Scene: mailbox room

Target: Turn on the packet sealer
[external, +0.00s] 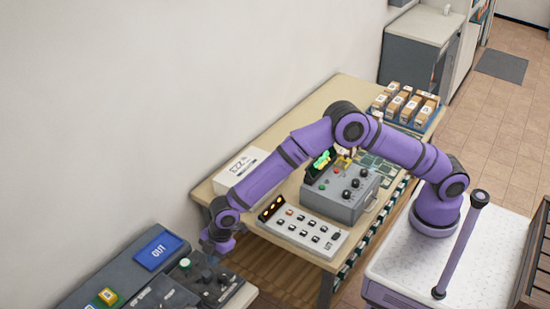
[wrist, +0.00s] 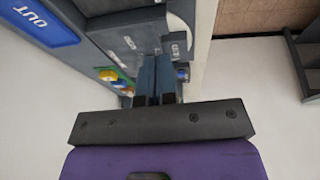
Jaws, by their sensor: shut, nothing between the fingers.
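My gripper (external: 213,258) is at the lower left in the external view, low over a grey console (external: 150,290) with a blue OUT panel (external: 158,250). In the wrist view its two dark fingers (wrist: 157,68) are together with nothing between them, close to the console's edge. The console also carries a yellow and green control (external: 107,296) and a pale green round button (external: 185,263). No label in view names the packet sealer, so I cannot tell which machine it is. The fingers hide part of the console, and I cannot tell whether they touch it.
A wall is to the left; tiled floor (external: 500,125) is clear at right.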

